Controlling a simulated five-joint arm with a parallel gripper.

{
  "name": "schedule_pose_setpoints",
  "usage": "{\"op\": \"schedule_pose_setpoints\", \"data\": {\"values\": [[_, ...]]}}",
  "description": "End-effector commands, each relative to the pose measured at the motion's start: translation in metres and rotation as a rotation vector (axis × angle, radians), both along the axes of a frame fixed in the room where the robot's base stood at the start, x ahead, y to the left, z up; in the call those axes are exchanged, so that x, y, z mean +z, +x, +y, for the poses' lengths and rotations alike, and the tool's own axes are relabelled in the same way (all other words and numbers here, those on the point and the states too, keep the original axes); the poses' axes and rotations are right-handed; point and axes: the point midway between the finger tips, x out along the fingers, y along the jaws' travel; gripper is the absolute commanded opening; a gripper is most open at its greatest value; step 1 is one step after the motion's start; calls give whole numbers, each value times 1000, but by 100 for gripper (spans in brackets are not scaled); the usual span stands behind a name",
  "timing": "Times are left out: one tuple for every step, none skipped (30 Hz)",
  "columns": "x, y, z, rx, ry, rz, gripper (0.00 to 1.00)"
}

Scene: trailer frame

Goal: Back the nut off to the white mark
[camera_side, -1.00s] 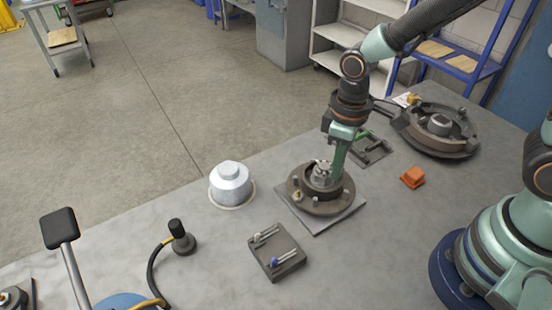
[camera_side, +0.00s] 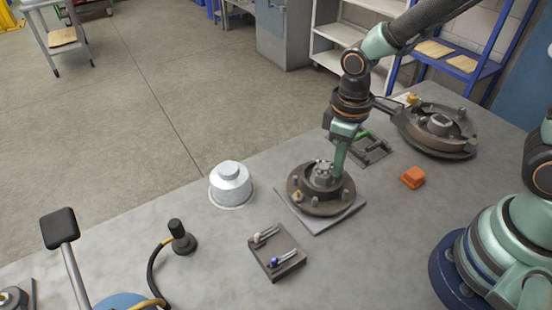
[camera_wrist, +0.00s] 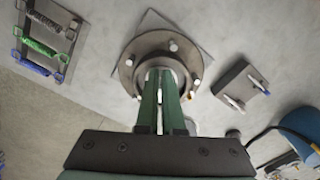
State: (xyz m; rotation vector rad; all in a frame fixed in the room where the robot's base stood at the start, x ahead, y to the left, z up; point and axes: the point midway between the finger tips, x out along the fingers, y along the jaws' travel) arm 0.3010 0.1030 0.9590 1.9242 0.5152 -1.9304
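The wheel hub (camera_side: 305,201) lies on a square grey plate (camera_side: 318,226) on the bench, with studs around its flange. A small notched metal piece, which looks like the nut (camera_side: 322,170), sits at the hub's centre. My gripper (camera_side: 338,179) points down at the right of this piece in the side view. In the wrist view my two green fingers (camera_wrist: 160,75) reach over the hub (camera_wrist: 127,66), close together with a narrow gap between them. They cover the hub's centre, so I cannot tell whether they touch the nut. I cannot make out a white mark.
A silver cap (camera_side: 230,184) stands left of the hub. A dark tray with pins (camera_side: 276,253) lies in front, and an orange block (camera_side: 412,177) lies to the right. A brake drum assembly (camera_side: 438,133) is at the back right.

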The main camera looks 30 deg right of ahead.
Motion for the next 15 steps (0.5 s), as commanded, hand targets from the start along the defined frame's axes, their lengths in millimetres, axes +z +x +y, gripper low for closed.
{"op": "schedule_pose_setpoints", "data": {"values": [[2,4,1,0,5,-14,0],[2,4,2,0,5,-14,0],[2,4,2,0,5,-15,0],[2,4,1,0,5,-15,0],[2,4,1,0,5,-15,0],[2,3,1,0,5,-15,0],[2,2,0,0,5,-14,0],[2,2,-1,0,5,-14,0],[2,0,-1,0,4,-14,0],[2,-1,-2,0,4,-14,0],[2,-2,-3,0,4,-13,0],[2,-3,-4,0,4,-11,0],[2,-3,-4,0,4,-11,0],[3,-3,-4,0,4,-11,0],[5,-3,-4,0,4,-11,0]]}}
